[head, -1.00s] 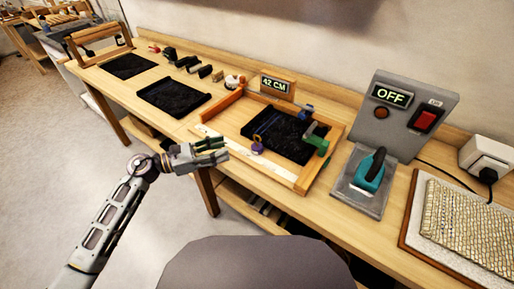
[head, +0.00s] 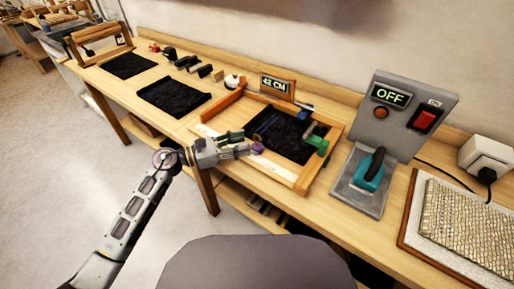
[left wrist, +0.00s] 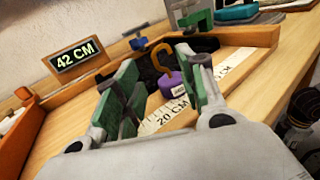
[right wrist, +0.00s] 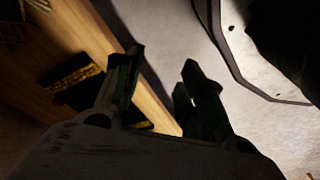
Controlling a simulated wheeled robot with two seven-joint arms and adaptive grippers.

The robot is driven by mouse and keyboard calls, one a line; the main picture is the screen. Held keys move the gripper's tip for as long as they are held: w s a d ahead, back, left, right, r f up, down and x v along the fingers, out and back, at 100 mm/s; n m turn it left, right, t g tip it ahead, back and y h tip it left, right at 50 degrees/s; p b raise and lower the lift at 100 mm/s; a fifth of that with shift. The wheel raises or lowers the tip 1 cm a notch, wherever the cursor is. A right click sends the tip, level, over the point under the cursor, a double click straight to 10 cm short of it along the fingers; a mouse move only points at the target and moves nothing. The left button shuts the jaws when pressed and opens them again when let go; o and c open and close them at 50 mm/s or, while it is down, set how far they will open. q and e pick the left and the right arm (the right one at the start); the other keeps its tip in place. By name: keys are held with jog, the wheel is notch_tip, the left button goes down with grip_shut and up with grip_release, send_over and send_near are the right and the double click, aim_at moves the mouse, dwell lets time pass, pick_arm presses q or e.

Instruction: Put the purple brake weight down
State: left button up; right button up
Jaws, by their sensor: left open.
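The purple brake weight (head: 257,148) stands upright at the front of the wooden frame, by the white ruler strip. In the left wrist view the purple weight (left wrist: 172,86) has an orange hook on top and a small white label. It shows between and beyond my open fingers, beside the ruler (left wrist: 165,117). My left gripper (head: 247,142) is open, with its green-padded fingers on either side of the weight's line. I cannot tell if a finger touches it. My right gripper (right wrist: 160,80) shows only in its own wrist view, dark, with its fingers apart and nothing between them.
The wooden frame (head: 305,182) holds a black mat (head: 290,148) and a green clamp (head: 317,143). A 42 CM display (head: 277,85) stands behind it. To the right are a teal iron (head: 372,170), a switch box reading OFF (head: 400,110) and a woven mat (head: 470,225).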

aim_at(255, 141)
pick_arm(q)
jog(key=shift+x, duration=2.55)
jog(key=shift+r, duration=0.1)
pick_arm(e)
jog(key=shift+s+d+f, duration=0.3)
jog(key=shift+s+f, duration=0.05)
jog(key=shift+f, duration=0.15)
pick_arm(q)
grip_shut()
pick_arm(e)
jog(key=shift+s, duration=0.15)
